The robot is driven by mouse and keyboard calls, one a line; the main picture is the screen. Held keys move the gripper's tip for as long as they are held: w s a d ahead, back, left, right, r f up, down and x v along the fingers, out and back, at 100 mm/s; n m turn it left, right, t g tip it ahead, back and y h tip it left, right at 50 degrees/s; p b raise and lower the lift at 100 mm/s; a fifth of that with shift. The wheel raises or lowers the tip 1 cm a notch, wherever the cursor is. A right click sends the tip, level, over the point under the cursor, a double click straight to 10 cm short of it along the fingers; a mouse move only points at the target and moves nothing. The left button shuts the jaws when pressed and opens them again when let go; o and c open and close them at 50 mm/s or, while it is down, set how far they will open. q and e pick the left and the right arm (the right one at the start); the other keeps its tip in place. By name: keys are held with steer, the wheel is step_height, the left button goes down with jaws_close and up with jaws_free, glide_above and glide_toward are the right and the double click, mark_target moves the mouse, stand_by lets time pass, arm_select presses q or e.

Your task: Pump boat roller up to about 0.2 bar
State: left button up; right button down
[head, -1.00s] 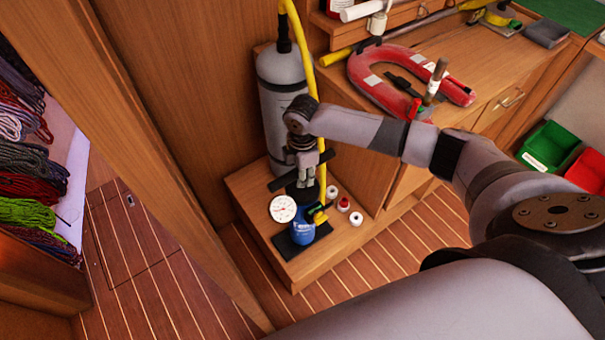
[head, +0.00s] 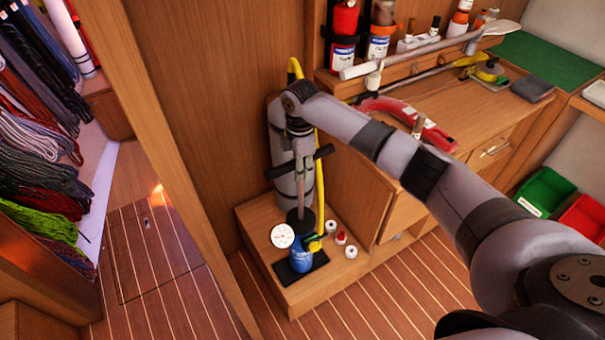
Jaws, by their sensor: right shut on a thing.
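A small upright pump (head: 300,259) with a blue body stands on a black foot plate on the low wooden step. Its round white gauge (head: 283,236) faces up on its left side; the reading is too small to tell. My right gripper (head: 302,155) is shut on the pump's dark crossbar handle (head: 323,152), with the rod drawn up out of the body. A yellow hose (head: 320,190) runs up from the pump's yellow fitting. A grey cylinder (head: 277,150) stands behind, partly hidden by my right arm; I cannot tell whether it is the boat roller. My left gripper is out of view.
Several small caps (head: 351,252) lie right of the pump on the step (head: 285,300). A red curved float (head: 420,125) lies on the counter behind my arm. Coiled ropes (head: 40,150) hang at the left. The plank floor (head: 180,280) in front is clear.

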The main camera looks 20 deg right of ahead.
steer(key=shift+w+d+r, duration=0.1)
steer(key=shift+r, duration=0.1)
steer(key=c, duration=1.5)
jaws_free()
steer(key=shift+f, duration=0.1)
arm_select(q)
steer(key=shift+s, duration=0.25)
arm_select(e)
step_height(320, 180, up, 12)
